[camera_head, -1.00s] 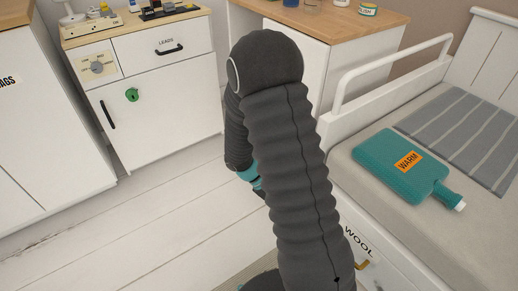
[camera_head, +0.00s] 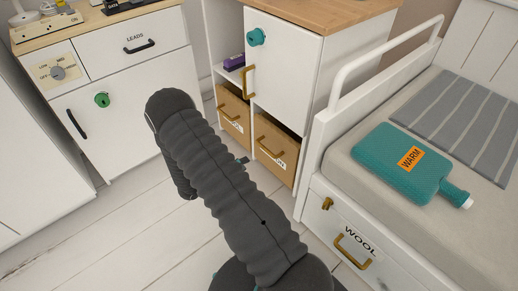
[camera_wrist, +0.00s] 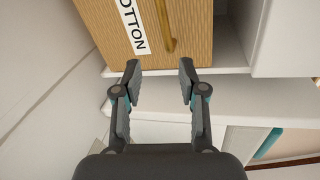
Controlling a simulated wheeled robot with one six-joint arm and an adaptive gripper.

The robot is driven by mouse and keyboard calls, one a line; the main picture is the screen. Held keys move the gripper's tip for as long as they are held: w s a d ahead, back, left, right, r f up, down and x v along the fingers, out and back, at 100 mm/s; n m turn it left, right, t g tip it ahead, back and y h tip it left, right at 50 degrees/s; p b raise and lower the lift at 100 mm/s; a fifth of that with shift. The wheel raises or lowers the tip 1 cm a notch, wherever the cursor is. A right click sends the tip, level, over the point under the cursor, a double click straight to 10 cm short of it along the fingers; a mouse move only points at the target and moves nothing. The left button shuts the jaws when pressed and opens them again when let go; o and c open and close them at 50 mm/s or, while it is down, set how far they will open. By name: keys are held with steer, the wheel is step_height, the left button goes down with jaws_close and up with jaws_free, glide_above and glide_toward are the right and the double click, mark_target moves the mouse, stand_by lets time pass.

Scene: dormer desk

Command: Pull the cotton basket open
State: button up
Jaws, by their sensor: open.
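The cotton basket (camera_wrist: 110,25) is a tan wooden-looking bin; its label, reading "OTTON" in part, shows turned sideways in the wrist view. Its brass handle (camera_wrist: 165,25) runs beside the label. My gripper (camera_wrist: 159,66) is open and empty, its two fingers pointing at the basket's edge, with the handle beyond the tips. In the head view, two tan baskets, a left one (camera_head: 232,112) and a right one (camera_head: 274,146), sit low in the white cabinet; I cannot surely read which is cotton. My arm hides most of my gripper there.
A white cabinet door (camera_head: 283,58) with a teal knob is above the right basket. The bed's wool drawer (camera_head: 335,240) stands close on the right. A white LEADS cabinet (camera_head: 140,110) stands at left. White plank floor (camera_head: 110,230) is clear at lower left.

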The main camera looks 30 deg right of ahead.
mark_target(267, 152)
steer(key=d, duration=0.4)
steer(key=w+d+f+n, duration=0.1)
steer(key=d, duration=0.4)
steer(key=w+d+f+n, duration=0.1)
steer(key=d, duration=0.3)
steer(key=shift+d+f, duration=0.15)
steer(key=shift+d, duration=0.2)
jaws_close()
